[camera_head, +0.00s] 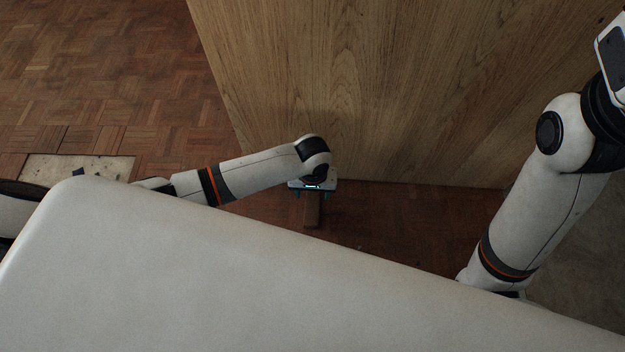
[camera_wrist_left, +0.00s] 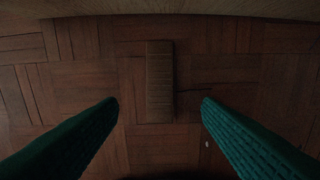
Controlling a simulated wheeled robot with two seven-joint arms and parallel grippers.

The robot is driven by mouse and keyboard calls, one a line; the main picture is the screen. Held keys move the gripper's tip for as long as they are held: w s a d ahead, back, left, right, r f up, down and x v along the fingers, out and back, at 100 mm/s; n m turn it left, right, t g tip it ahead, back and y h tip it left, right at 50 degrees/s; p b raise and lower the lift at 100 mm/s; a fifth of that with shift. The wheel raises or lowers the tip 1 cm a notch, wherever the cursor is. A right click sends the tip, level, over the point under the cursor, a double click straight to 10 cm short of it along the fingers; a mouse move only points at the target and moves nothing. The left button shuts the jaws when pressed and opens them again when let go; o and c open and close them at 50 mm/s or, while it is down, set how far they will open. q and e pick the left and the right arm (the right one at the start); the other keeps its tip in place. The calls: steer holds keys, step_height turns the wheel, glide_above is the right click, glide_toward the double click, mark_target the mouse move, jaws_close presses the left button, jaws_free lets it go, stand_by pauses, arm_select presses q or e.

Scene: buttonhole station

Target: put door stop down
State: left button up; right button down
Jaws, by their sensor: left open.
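The door stop (camera_wrist_left: 160,85) is a brown wooden block lying on the parquet floor, with its far end close to the wooden panel. In the left wrist view it lies between and beyond the two green fingers of my left gripper (camera_wrist_left: 160,104), which are wide apart and not touching it. In the head view the door stop (camera_head: 312,210) shows just below my left gripper (camera_head: 312,191) at the foot of the panel. My right arm is at the right of the head view; its gripper does not clearly show.
A large wooden panel, like a door (camera_head: 370,90), stands upright behind the left gripper. Dark parquet floor (camera_head: 395,220) is clear to the right of the door stop. A pale bare patch (camera_head: 80,168) shows in the floor at left. My own white body covers the lower picture.

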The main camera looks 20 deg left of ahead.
arm_select(q)
steer(key=shift+r+p, duration=0.45)
steer(key=shift+r, duration=0.7)
